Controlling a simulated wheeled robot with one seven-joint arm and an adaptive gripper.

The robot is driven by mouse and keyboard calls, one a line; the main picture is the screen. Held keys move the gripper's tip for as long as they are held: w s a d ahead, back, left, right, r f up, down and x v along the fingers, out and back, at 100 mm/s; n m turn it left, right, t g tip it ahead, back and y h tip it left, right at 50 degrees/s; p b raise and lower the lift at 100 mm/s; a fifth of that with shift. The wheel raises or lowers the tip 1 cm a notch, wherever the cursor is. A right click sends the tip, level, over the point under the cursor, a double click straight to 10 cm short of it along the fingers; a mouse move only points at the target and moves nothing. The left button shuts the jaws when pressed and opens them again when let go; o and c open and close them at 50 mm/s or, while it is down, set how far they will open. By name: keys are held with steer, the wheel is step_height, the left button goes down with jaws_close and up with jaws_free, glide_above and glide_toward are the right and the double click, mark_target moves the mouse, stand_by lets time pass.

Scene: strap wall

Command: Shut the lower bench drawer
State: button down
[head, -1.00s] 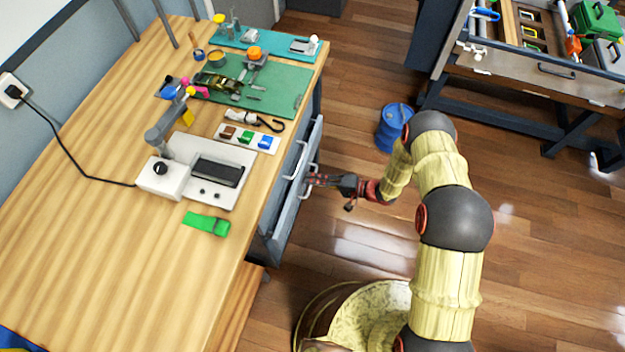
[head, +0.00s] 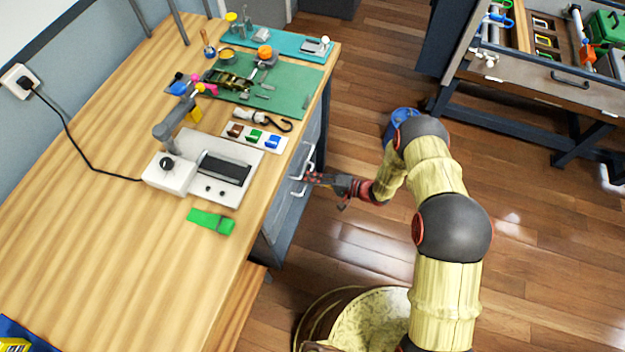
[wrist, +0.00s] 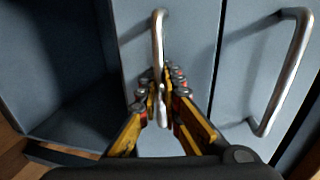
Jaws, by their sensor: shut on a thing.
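The lower bench drawer (head: 284,217) is a grey-blue front under the wooden bench, with a metal bar handle (head: 298,192). In the wrist view its front (wrist: 135,55) is the middle panel, and its handle (wrist: 158,38) runs between my fingers. My gripper (head: 310,179) is shut on this handle; it also shows in the wrist view (wrist: 163,92). The drawer front looks about level with the neighbouring drawer front (wrist: 240,70); I cannot tell if a small gap is left. My fingers hide part of the handle.
The neighbouring drawer's handle (wrist: 290,75) is close beside my gripper. A dark open space (wrist: 55,65) lies on the other side. A blue drum (head: 399,124) stands on the floor behind my arm. The bench top (head: 110,240) carries tools and a device.

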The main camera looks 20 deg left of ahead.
steer(key=c, duration=2.3)
jaws_free()
steer(key=shift+a, duration=0.1)
steer(key=w+v, duration=0.1)
steer(key=v, duration=1.1)
steer(key=shift+s, duration=0.35)
